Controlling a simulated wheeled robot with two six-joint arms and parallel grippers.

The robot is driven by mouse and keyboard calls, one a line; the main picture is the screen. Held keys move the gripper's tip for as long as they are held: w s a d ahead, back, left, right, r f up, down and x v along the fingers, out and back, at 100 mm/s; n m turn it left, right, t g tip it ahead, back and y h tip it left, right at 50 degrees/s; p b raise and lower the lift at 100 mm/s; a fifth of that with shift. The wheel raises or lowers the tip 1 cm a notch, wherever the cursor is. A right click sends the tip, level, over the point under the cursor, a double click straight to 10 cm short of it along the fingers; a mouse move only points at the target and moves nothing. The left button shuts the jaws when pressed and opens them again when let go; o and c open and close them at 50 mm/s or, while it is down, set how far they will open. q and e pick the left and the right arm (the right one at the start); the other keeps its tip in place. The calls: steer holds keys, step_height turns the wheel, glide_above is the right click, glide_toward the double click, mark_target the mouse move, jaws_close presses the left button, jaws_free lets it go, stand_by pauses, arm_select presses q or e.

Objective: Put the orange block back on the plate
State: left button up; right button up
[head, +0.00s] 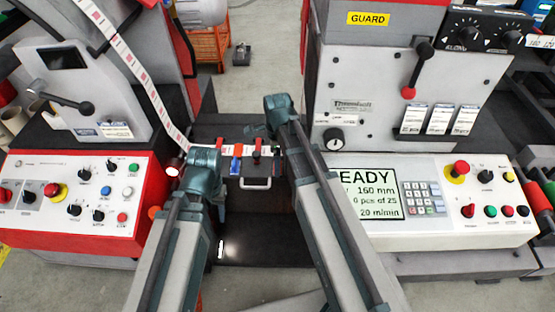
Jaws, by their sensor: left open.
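A dark plate area (255,225) lies between the two machines, below a small table with a blue lever (236,165) and a red lever (257,157). My left gripper (207,162) is over the left side of this area, open, with its fingers mostly hidden by the wrist. My right arm reaches up past the levers; its wrist hides its fingers.
A printed label web (128,60) runs down from the upper left to the small table. Control panels stand left (75,195) and right (450,205). A lever with a red knob (408,92) juts from the right machine. An orange crate (207,45) stands behind.

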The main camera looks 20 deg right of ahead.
steer(key=shift+r, duration=0.1)
step_height(320, 180, up, 14)
steer(key=p, duration=1.3)
steer(key=shift+f+p, duration=0.2)
steer(key=shift+p, duration=0.2)
steer(key=s+a+n, duration=0.5)
steer(key=s+n, duration=0.2)
steer(key=n, duration=0.5)
steer(key=s+a+n+h, duration=0.1)
steer(key=s+a+n, duration=0.4)
steer(key=n, duration=0.8)
steer(key=shift+s+a, duration=0.35)
steer(key=shift+s, duration=0.8)
